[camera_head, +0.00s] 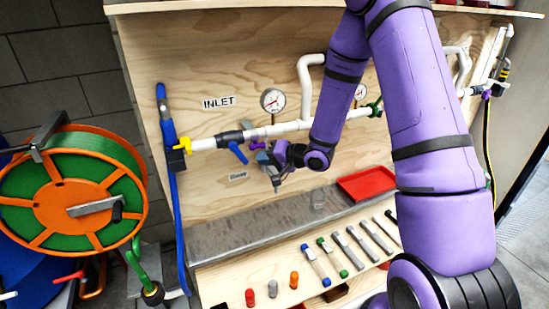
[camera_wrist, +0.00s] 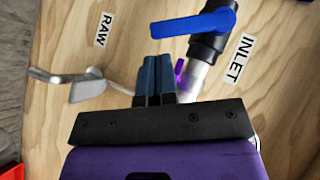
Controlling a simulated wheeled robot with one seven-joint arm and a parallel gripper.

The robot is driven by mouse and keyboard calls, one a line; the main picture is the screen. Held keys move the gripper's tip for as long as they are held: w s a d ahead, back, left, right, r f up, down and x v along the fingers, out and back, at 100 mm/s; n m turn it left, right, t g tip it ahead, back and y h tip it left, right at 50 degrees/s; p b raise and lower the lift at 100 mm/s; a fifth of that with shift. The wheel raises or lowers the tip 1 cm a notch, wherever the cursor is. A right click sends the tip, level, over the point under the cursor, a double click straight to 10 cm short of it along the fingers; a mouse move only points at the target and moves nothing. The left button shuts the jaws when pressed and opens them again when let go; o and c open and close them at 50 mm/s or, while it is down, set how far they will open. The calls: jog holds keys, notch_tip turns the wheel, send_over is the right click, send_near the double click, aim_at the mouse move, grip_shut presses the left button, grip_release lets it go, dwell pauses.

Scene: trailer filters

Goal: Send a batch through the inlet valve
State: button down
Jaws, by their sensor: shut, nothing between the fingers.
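The inlet valve is a dark body (camera_head: 230,138) on the white pipe, below the INLET label (camera_head: 219,103). Its blue lever (camera_head: 239,152) slants down away from the pipe. In the wrist view the blue lever (camera_wrist: 195,24) lies across the dark valve body (camera_wrist: 206,46), beyond my fingertips and to the right. My gripper (camera_head: 264,158) is just right of the lever, in front of the board, apart from it. In the wrist view its dark blue fingers (camera_wrist: 153,66) are shut together and empty. A small purple handle (camera_wrist: 181,72) on the pipe is partly hidden behind the fingers.
A grey metal tap (camera_wrist: 85,90) lies left of my fingers, by the RAW label (camera_wrist: 103,29). A gauge (camera_head: 273,101) stands above the pipe. A yellow fitting (camera_head: 180,145) and blue hose (camera_head: 172,200) are left. A red tray (camera_head: 367,183) sits on the ledge.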

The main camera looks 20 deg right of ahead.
aim_at(240, 155)
jog(key=shift+x, duration=1.45)
jog(key=shift+a+f+m+y, duration=0.3)
jog(key=shift+f+m+y, duration=0.1)
jog(key=shift+f+y, duration=0.1)
jog(key=shift+a+f+m+t+y, duration=0.4)
jog(key=shift+a+m+t+y, duration=0.1)
jog(key=shift+a+m+y, duration=0.15)
jog(key=shift+a+f+m+t+y, duration=0.4)
jog(key=shift+a+m+t+y, duration=0.15)
jog(key=shift+m, duration=0.2)
